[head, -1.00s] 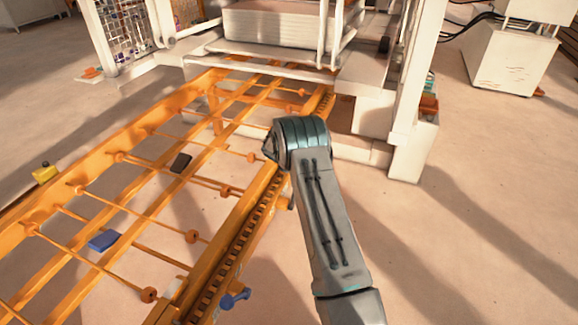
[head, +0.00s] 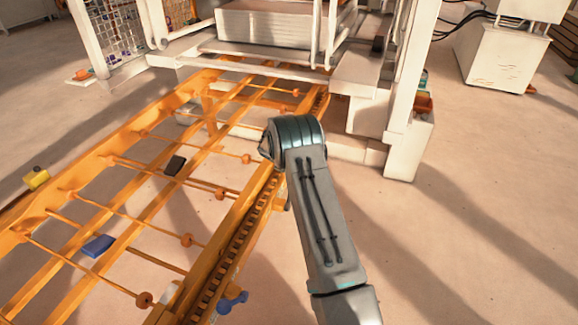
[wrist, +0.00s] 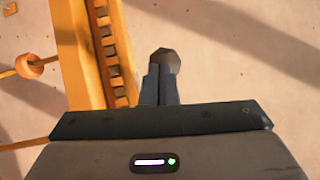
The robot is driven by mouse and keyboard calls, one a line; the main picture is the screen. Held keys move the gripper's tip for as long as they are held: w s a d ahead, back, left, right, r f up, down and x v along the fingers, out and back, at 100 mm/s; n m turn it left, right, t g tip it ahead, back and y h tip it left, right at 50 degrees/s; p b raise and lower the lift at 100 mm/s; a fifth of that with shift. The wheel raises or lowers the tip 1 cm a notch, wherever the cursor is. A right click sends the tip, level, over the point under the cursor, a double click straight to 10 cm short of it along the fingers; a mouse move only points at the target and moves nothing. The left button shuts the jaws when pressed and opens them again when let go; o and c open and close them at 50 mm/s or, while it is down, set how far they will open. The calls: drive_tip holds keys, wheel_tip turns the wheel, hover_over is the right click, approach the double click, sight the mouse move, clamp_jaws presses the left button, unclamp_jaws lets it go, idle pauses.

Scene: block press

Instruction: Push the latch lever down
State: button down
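In the wrist view, my gripper (wrist: 160,72) points away from the camera, its two dark fingers close together. A dark brown, faceted knob (wrist: 166,57) shows just past the fingertips and may be the end of the latch lever. I cannot tell whether the fingers touch it. It lies just right of the slotted orange rail (wrist: 120,75).
The orange conveyor frame (head: 110,180) holds rods with round orange rollers. A blue block (head: 97,245) and a dark block (head: 174,165) lie there; a yellow block (head: 36,178) is at the left. The white press (head: 400,150) stands behind.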

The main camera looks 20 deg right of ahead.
drive_tip(key=shift+w+d+r, duration=0.1)
drive_tip(key=shift+d+r, duration=0.2)
drive_tip(key=shift+r, duration=0.2)
wheel_tip(320, 180, up, 9)
drive_tip(key=a+p, duration=0.2)
drive_tip(key=p, duration=0.4)
drive_tip(key=shift+s+a, duration=0.2)
drive_tip(key=shift+s, duration=0.1)
drive_tip(key=s+a+r+m+y, duration=0.1)
drive_tip(key=s+a+r+m, duration=0.1)
drive_tip(key=s+r+m, duration=0.65)
drive_tip(key=s+a+r+m+y, duration=0.15)
drive_tip(key=s+r+m, duration=0.35)
drive_tip(key=s+r, duration=0.65)
drive_tip(key=s+a+r+m+y, duration=0.1)
drive_tip(key=s+m, duration=0.3)
drive_tip(key=s, duration=0.5)
drive_tip(key=s+a+r+m+y, duration=0.1)
drive_tip(key=s+a+m, duration=0.3)
drive_tip(key=s, duration=0.5)
drive_tip(key=s+a+r+m+g+y, duration=0.1)
drive_tip(key=s+a+r+m, duration=0.2)
drive_tip(key=s, duration=0.6)
drive_tip(key=shift+m, duration=1.05)
